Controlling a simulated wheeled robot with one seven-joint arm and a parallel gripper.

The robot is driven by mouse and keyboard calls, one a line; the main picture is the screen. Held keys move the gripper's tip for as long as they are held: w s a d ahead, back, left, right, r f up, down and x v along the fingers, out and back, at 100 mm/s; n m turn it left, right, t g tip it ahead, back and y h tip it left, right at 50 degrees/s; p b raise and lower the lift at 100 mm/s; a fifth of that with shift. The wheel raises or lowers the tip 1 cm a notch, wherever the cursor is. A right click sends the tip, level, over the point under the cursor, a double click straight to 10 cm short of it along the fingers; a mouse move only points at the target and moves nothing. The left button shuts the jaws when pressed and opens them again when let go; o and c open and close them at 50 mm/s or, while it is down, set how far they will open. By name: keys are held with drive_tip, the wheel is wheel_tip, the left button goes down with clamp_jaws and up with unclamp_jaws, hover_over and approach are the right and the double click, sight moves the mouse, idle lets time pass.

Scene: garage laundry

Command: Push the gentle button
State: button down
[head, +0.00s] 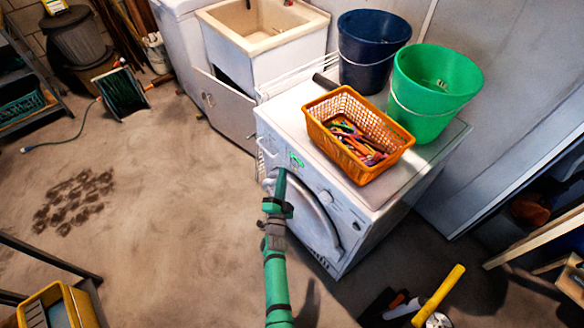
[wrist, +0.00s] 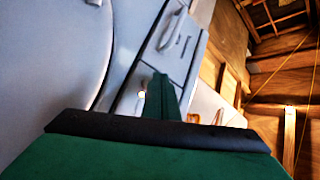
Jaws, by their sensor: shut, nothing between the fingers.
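The white washing machine (head: 305,205) stands in the middle of the head view, its round door and control strip facing my arm. A small green lit patch (head: 296,160) shows on its control strip. My gripper (head: 281,177) is shut and empty, its green fingertips at the control strip just below and left of the green patch. In the wrist view the shut fingers (wrist: 161,88) point at the panel, with a small bright spot (wrist: 142,95) beside them on the left. I cannot read which button is the gentle one, nor tell whether the fingertips touch the panel.
An orange basket of clothespins (head: 345,150), a green bucket (head: 432,95) and a dark blue bucket (head: 372,55) stand on the machine. A sink (head: 262,50) is behind it. A yellow-handled tool (head: 440,290) lies at the lower right. The floor to the left is mostly clear.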

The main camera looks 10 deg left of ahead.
drive_tip(key=shift+s+a, duration=0.9)
drive_tip(key=shift+s, duration=0.3)
drive_tip(key=shift+s+a, duration=0.9)
drive_tip(key=shift+s, duration=0.25)
drive_tip(key=s+d+n+g, duration=0.1)
drive_tip(key=s+d+n, duration=0.2)
drive_tip(key=s+d, duration=0.7)
drive_tip(key=s+d+n+g, duration=0.1)
drive_tip(key=s+d+n, duration=0.3)
drive_tip(key=s, duration=0.9)
drive_tip(key=s+d+r+n+g+h, duration=0.1)
drive_tip(key=s+d+r, duration=0.2)
drive_tip(key=s+r, duration=0.4)
drive_tip(key=s+d+r+n+g+h, duration=0.1)
drive_tip(key=s+d+r+n+g, duration=0.1)
drive_tip(key=s+r, duration=0.5)
drive_tip(key=s+d, duration=0.1)
drive_tip(key=s, duration=0.4)
drive_tip(key=shift+d+r+h, duration=0.3)
drive_tip(key=shift+d, duration=0.1)
